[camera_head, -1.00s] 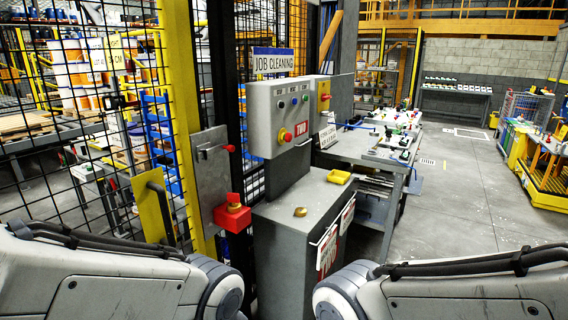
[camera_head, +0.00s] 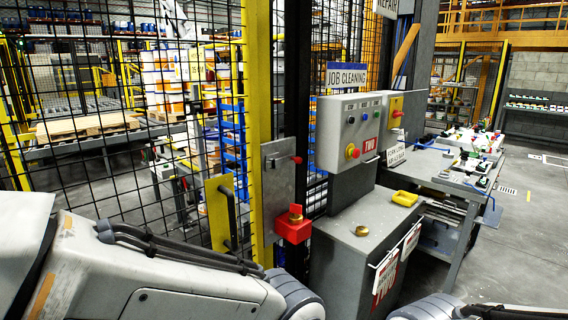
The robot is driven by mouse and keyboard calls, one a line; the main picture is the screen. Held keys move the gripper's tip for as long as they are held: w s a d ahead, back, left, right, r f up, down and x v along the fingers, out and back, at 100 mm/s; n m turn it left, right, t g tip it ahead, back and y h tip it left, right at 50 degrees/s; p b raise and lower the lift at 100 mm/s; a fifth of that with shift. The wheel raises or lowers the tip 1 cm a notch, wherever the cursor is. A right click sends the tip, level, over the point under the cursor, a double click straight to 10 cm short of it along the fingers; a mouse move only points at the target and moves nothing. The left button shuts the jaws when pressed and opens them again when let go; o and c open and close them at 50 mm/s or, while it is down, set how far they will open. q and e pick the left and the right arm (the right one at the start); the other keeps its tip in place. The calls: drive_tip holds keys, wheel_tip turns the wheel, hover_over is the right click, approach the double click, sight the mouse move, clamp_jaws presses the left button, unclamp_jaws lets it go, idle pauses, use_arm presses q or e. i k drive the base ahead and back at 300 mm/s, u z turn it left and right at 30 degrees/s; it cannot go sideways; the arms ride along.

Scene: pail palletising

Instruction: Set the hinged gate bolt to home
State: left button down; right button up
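The hinged gate is a black mesh panel (camera_head: 130,190) with a yellow plate (camera_head: 219,212) and a black handle (camera_head: 229,212) at its right edge. Beside it, on the yellow post (camera_head: 257,120), a grey bolt plate (camera_head: 279,190) carries a small red knob (camera_head: 296,160). A red box with a red knob (camera_head: 294,226) sits at the plate's lower right. I cannot tell the bolt's exact position. My arm links fill the lower left and lower right corners. Both grippers are out of view.
A grey control box (camera_head: 347,132) with coloured buttons stands right of the post on a grey pedestal (camera_head: 350,245). A workbench (camera_head: 440,170) stands behind. Open floor (camera_head: 525,235) lies at the right.

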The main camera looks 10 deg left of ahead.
sight(298, 160)
drive_tip(key=u, duration=0.55)
drive_tip(key=i, duration=1.1)
drive_tip(key=z, duration=0.4)
